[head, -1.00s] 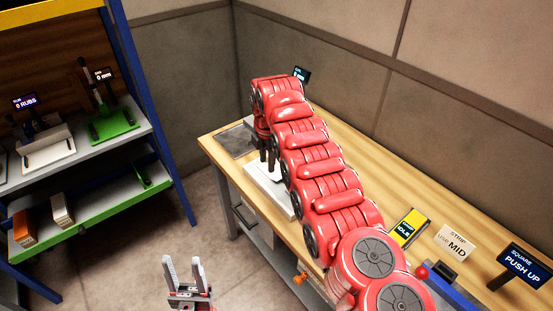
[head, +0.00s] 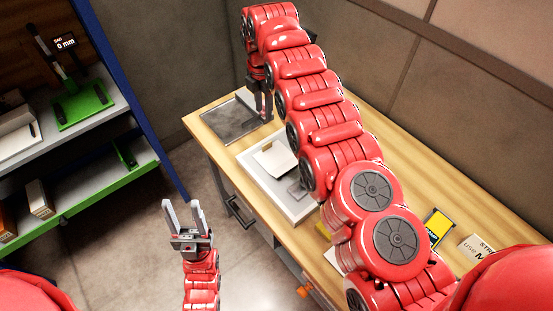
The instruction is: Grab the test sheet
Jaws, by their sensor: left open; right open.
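A white sheet (head: 274,159) lies on a pale square tray or device (head: 290,207) on the wooden bench; I take it for the test sheet, but no label shows. My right arm reaches across the bench from the lower right. My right gripper (head: 262,112) points down at the bench's far left end, over or near a dark grey plate (head: 228,122), beyond the sheet. It is open, with its fingertips small and partly dark. My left gripper (head: 184,212) is open and empty, pointing up in front of the bench, over the floor.
A shelf unit (head: 90,190) at left holds a green stand (head: 80,105) and boxes. Walls close off the bench's back. My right arm hides much of the bench.

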